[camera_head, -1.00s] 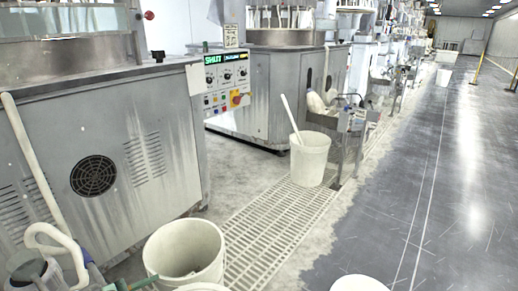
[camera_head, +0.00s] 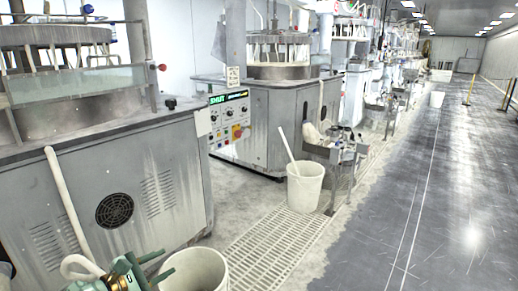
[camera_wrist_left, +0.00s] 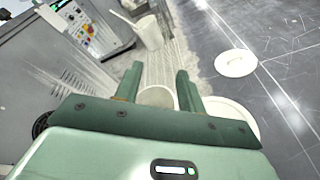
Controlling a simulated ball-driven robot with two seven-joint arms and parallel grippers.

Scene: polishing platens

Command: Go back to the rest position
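My left gripper (camera_head: 168,262) is at the lower left of the head view, in front of the near grey machine. Its two green fingers stand apart with nothing between them, as the left wrist view (camera_wrist_left: 160,70) also shows. In that view the rim of a white bucket (camera_wrist_left: 158,97) shows beyond and below the fingers, apart from them. The same kind of white bucket (camera_head: 198,272) shows beside the gripper in the head view, cut by the bottom edge. My right gripper is in neither view.
The near polishing machine (camera_head: 150,165) fills the left side. A bucket with a stick (camera_head: 304,188) stands on the floor grating (camera_head: 270,245). A white round lid or bucket top (camera_wrist_left: 235,63) shows in the left wrist view.

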